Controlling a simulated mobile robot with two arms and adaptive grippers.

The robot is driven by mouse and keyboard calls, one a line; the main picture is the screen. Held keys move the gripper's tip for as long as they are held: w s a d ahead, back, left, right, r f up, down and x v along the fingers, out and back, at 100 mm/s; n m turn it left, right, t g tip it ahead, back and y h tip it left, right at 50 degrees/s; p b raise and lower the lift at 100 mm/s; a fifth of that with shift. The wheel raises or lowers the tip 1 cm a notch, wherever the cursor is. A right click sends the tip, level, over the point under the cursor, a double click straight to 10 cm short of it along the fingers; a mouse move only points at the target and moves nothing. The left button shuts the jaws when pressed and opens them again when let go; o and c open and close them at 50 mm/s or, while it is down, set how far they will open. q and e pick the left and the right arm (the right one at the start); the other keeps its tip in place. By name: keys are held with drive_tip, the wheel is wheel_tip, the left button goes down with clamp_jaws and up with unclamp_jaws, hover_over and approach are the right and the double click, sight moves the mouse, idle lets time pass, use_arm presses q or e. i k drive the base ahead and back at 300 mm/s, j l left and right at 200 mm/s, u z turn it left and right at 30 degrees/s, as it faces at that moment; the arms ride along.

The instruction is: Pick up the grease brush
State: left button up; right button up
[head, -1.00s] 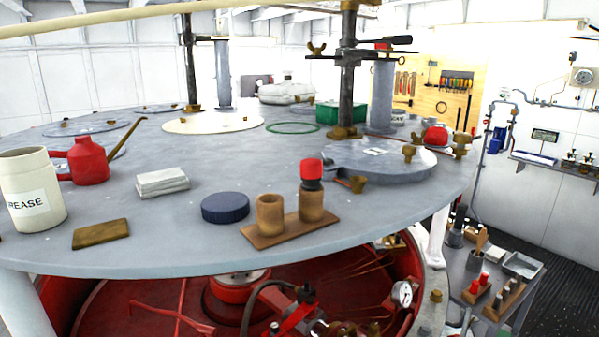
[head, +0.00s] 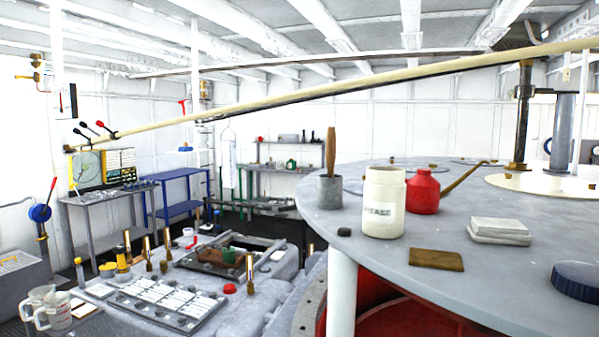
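A brown wooden handle (head: 331,150) stands upright out of a grey cup (head: 330,192) near the left edge of the round grey deck. It looks like the grease brush. Its lower end is hidden inside the cup. A cream jar (head: 383,202) with a label stands just to the right of the cup, apart from it. Neither of my grippers shows in the head view.
A red oil can (head: 423,192), a folded cloth (head: 499,229), a brown block (head: 436,259), a small black cap (head: 344,232) and a dark blue lid (head: 577,280) sit on the round deck (head: 470,290). A cluttered bench (head: 130,270) stands lower left. A long pale pole (head: 330,92) crosses overhead.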

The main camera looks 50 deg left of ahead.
sight(331, 155)
drive_tip(key=u, duration=1.35)
